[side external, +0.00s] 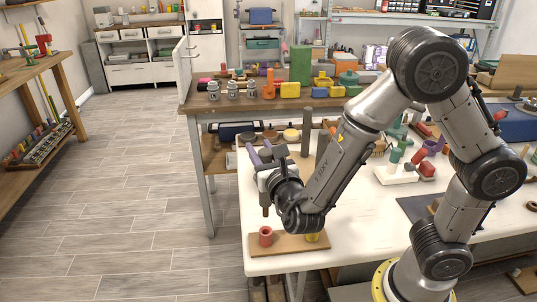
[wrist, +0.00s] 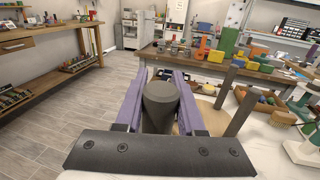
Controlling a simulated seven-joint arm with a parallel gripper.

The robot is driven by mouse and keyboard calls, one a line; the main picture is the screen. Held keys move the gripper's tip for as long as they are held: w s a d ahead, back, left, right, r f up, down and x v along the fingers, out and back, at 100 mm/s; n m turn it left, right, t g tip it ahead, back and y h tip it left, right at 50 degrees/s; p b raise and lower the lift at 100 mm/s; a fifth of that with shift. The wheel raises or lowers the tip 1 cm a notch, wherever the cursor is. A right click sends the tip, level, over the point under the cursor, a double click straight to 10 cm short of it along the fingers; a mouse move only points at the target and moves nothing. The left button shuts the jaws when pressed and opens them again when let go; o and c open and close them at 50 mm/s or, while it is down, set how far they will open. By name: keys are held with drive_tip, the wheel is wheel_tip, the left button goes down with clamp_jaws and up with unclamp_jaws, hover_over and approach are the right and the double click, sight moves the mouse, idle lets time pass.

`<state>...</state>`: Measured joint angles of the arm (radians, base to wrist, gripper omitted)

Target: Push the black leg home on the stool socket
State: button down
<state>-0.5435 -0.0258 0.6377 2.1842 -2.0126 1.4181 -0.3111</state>
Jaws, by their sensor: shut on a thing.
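In the wrist view the gripper (wrist: 160,88) is shut on the black leg (wrist: 160,108), a dark rounded piece between the fingers. In the side view a slim upright piece with a brownish lower end hangs under the gripper, apparently the leg's lower part. The wrist view does not show the socket.
A yellow piece (side external: 313,237) sits on the board's right, partly behind my arm. Dark upright posts (wrist: 240,112) stand on the table beyond the gripper. A wooden bench (side external: 215,107) with blocks and jars stands behind. Floor is open left of the white table (side external: 345,215).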

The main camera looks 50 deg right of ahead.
drive_tip(key=w+d+r+m+g+h, duration=0.1)
drive_tip(key=w+d, duration=0.2)
drive_tip(key=w, duration=0.3)
drive_tip(key=w+d+r+m+h, duration=0.1)
drive_tip(key=w+d+r, duration=0.1)
drive_tip(key=w+d, duration=0.35)
drive_tip(key=w+d+m+g+h, duration=0.2)
drive_tip(key=d+m+g+h, duration=0.1)
drive_tip(key=d, duration=1.6)
drive_tip(key=shift+r+m+g+h, duration=0.25)
drive_tip(key=shift+g+h, duration=0.25)
drive_tip(key=shift+g, duration=0.6)
